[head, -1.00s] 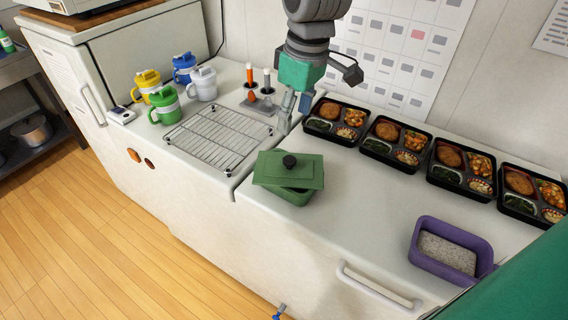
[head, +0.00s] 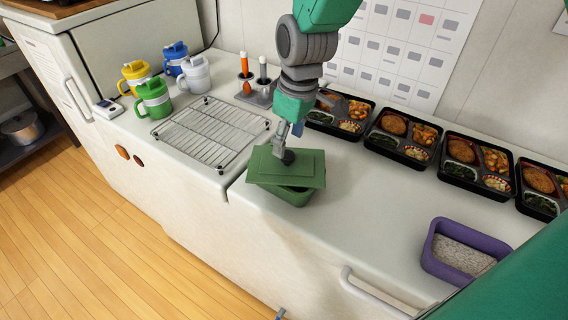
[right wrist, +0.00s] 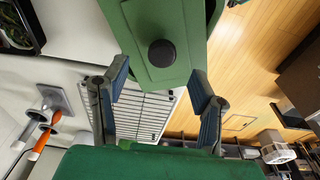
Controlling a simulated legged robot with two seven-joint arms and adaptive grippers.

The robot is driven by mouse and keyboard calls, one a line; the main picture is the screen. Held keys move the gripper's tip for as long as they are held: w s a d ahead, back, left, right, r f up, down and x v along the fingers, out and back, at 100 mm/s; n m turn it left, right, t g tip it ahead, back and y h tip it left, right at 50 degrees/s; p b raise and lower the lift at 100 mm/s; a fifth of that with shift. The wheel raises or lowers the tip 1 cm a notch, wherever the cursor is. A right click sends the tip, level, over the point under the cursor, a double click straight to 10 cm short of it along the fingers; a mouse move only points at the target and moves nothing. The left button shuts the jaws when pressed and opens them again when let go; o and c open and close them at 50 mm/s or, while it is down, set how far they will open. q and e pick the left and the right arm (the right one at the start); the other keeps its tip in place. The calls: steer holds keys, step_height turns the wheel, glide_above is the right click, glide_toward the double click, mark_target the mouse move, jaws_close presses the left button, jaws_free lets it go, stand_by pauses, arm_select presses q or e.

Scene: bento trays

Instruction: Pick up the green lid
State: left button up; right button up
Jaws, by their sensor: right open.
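The green lid (head: 305,166) with a round dark knob (head: 287,157) lies on a green container (head: 294,196), turned a little relative to it. My right gripper (head: 289,143) is directly over the knob with its fingers pointing down. In the right wrist view, the gripper (right wrist: 159,70) is open, its blue-padded fingers wide apart. The knob (right wrist: 162,53) lies just beyond the fingertips, roughly centred between them, with nothing gripped. A small blue and grey tip at the bottom edge of the head view may be my left gripper; its jaws cannot be made out.
A wire rack (head: 210,134) lies left of the lid. Several mugs (head: 154,98) and a utensil holder (head: 258,94) stand behind. Filled bento trays (head: 403,136) line the wall. A purple tub (head: 462,253) sits at right; the counter between is clear.

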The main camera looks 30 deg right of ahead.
mark_target(291, 154)
steer(key=f, duration=0.1)
steer(key=d+f, duration=0.1)
steer(key=f, duration=0.1)
steer(key=shift+s+d+f, duration=0.1)
steer(key=shift+f, duration=0.2)
steer(key=shift+w+a+f, duration=0.2)
steer(key=shift+a+f, duration=0.45)
steer(key=shift+f, duration=0.05)
steer(key=shift+a, duration=0.35)
steer(key=shift+a+r, duration=0.1)
steer(key=shift+a, duration=0.25)
steer(key=shift+c, duration=0.4)
steer(key=shift+d, duration=0.15)
steer(key=c, duration=0.7)
steer(key=shift+d, duration=0.3)
jaws_close()
arm_select(q)
steer(key=shift+s+d+r, duration=0.2)
steer(key=shift+d+r, duration=0.05)
steer(key=shift+d, duration=0.2)
arm_select(e)
steer(key=shift+s+d, duration=0.15)
steer(key=shift+d, duration=0.35)
